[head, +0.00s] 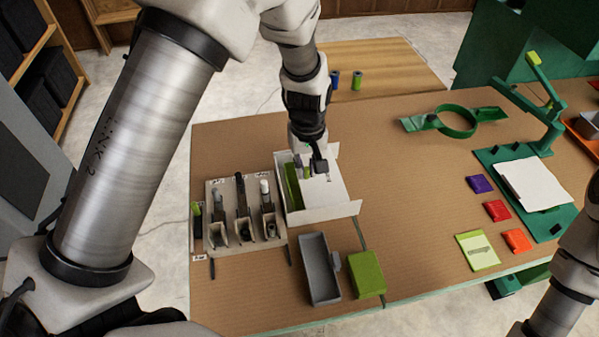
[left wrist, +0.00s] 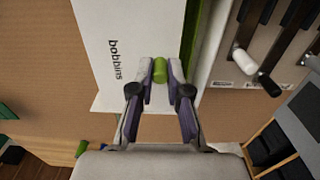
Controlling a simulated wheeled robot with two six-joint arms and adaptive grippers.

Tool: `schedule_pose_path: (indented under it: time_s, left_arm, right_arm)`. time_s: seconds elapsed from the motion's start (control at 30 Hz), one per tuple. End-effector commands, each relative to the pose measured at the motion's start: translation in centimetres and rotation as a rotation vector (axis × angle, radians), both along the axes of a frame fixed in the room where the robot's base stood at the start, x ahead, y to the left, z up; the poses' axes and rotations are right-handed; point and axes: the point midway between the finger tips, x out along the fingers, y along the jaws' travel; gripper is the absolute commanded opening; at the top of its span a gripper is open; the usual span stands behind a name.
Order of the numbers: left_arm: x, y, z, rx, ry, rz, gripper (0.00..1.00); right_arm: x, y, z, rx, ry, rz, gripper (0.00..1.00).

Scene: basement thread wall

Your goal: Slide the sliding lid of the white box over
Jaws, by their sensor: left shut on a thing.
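The white box (head: 328,214) stands on the brown work table. Its white sliding lid (head: 328,190) covers most of the top, and a green strip (head: 292,187) shows along the left side. In the left wrist view the lid (left wrist: 115,30) bears the word "bobbins", with the green strip (left wrist: 191,45) beside it. My left gripper (head: 308,168) is over the box, its fingers (left wrist: 160,80) shut around a small green knob (left wrist: 160,68) at the lid's edge. The fingers hide part of the knob. My right gripper is out of view; only part of that arm shows at lower right.
A rack with tools (head: 240,215) stands close left of the box. A grey tray (head: 318,268) and a green block (head: 366,274) lie in front. A green ring holder (head: 455,120) and colored packets (head: 497,210) lie to the right. The table between is clear.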

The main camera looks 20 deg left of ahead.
Motion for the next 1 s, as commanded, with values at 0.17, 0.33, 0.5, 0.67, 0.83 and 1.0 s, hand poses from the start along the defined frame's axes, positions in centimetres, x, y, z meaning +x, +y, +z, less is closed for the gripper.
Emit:
schedule_pose_path:
  time_s: [0.17,0.33,0.5,0.67,0.83,1.0]
  left_arm:
    - [0.8,-1.0,0.1,0.001,0.001,-0.001,0.0]
    - [1.5,-2.0,0.1,0.0,0.001,-0.001,0.0]
    - [2.2,-3.0,0.1,0.0,0.001,-0.001,0.0]
    - [2.8,-3.9,0.1,0.0,0.001,-0.001,0.0]
    - [3.1,-4.2,0.0,-0.001,0.002,0.0,0.0]
    - [3.1,-4.1,0.0,-0.001,0.001,0.0,0.34]
  right_arm:
    - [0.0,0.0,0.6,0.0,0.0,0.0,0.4]
    - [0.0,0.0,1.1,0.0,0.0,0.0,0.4]
    - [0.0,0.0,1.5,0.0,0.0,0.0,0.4]
    - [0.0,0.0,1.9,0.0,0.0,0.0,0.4]
    - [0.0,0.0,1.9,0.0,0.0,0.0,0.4]
    - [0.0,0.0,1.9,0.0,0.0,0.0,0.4]
